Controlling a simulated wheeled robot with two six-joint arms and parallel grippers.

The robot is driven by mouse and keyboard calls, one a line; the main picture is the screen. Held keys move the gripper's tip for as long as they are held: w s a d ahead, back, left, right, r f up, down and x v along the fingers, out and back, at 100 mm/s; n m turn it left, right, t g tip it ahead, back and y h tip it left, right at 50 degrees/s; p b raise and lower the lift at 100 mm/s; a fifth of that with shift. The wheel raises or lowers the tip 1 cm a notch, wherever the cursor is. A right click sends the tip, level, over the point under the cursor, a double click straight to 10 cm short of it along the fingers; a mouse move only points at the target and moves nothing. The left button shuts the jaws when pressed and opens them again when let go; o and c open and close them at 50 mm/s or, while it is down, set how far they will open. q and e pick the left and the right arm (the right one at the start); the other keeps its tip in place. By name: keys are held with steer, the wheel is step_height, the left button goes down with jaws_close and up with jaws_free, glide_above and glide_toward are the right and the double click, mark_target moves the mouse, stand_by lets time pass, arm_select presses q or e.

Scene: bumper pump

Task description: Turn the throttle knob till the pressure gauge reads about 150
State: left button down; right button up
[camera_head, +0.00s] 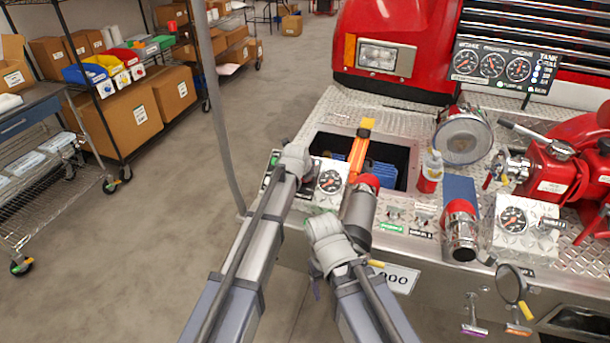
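A white panel at the left of the diamond-plate bumper carries a round dark gauge (330,181) with a red needle. A second panel at the right has a similar gauge (513,220). A back panel holds three gauges; the middle one (492,65) seems to be the pressure gauge, but its reading is too small to tell. I cannot pick out the throttle knob with certainty. My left gripper (278,164) is at the bumper's left edge, beside the left gauge panel, its fingers mostly hidden. My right arm ends at a wrist in front of the bumper, below that panel; its fingertips are hidden.
A grey cylinder with a red top (360,208) stands close to my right wrist. A similar red-and-metal one (460,230), a bottle (430,172), a round lamp (463,138) and red valve piping (565,175) crowd the right. An open well lies behind.

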arm_select(q)
steer(key=shift+s, duration=0.15)
steer(key=shift+c, duration=1.4)
jaws_free()
steer(key=d+p+v, duration=0.1)
steer(key=p+v, duration=0.5)
steer(key=v, duration=0.1)
steer(key=shift+s+a+r, duration=0.25)
steer(key=shift+a+r, duration=0.1)
steer(key=shift+a, duration=0.2)
